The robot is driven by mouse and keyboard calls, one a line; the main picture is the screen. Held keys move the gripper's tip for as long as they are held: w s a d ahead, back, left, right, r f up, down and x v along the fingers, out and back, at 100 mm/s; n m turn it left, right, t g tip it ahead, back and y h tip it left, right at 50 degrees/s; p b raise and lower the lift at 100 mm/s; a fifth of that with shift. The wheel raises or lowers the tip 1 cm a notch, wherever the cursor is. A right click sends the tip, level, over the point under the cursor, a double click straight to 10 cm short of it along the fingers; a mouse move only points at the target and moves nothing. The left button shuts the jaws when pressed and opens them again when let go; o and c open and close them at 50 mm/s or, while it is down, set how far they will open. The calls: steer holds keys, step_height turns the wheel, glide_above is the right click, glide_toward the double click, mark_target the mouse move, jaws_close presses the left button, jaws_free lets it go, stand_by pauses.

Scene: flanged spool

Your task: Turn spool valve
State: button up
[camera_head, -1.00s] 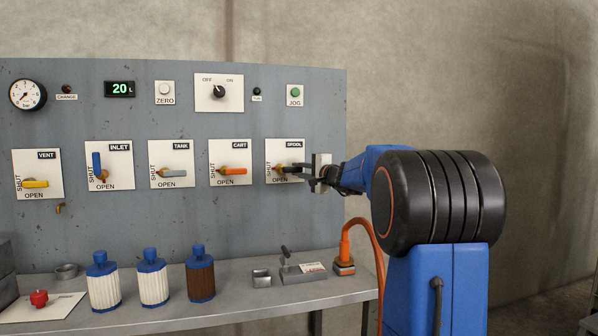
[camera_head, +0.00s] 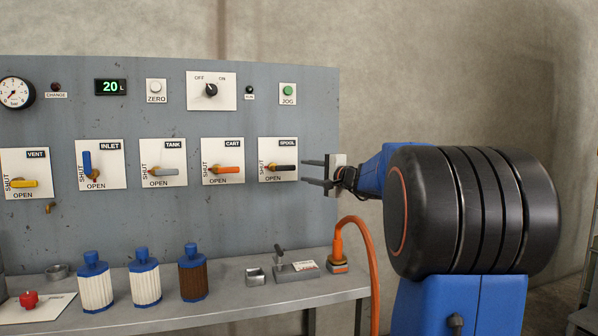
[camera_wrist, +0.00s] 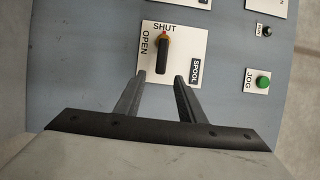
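The spool valve is a black lever (camera_head: 282,168) on a white plate (camera_head: 269,152) marked SPOOL, SHUT and OPEN, at the right of the panel. The lever lies level, pointing right. In the wrist view the lever (camera_wrist: 162,56) points down the picture, its pivot beside the word SHUT. My gripper (camera_head: 304,171) is open and empty, just right of the plate in the head view, one finger above and one below the lever's height. In the wrist view the fingertips (camera_wrist: 160,76) lie either side of the lever's free end, without visible contact.
The cart lever (camera_head: 230,170) is left of the spool plate. A green JOG button (camera_head: 288,91) is above. Below, a bench (camera_head: 230,297) carries filters, a small clamp and an orange hose (camera_head: 370,260). The wall right of the panel is clear.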

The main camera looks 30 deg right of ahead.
steer(key=s, duration=0.8)
steer(key=shift+d, duration=0.45)
steer(key=shift+f, duration=0.1)
steer(key=s+a+f+n+g+y, duration=0.1)
steer(key=s+a+f+n+g, duration=0.3)
steer(key=a, duration=0.5)
steer(key=s+a+f+n+g+y, duration=0.1)
steer(key=s+a+f+y, duration=0.15)
steer(key=a+f, duration=0.5)
steer(key=s+a+f+n+g, duration=0.3)
steer(key=s+a+f, duration=0.15)
steer(key=a, duration=0.55)
steer(key=s+a+f+n+g+h, duration=0.2)
steer(key=s+a+f+n+g, duration=0.25)
steer(key=s+f, duration=0.75)
steer(key=s+d+f+n+h, duration=0.2)
steer(key=s+f+n+h, duration=0.1)
steer(key=s+f, duration=0.4)
steer(key=s+n, duration=0.1)
steer(key=s, duration=0.2)
steer(key=shift+s+f+g, duration=0.2)
steer(key=shift+s+g, duration=0.15)
steer(key=shift+s, duration=0.05)
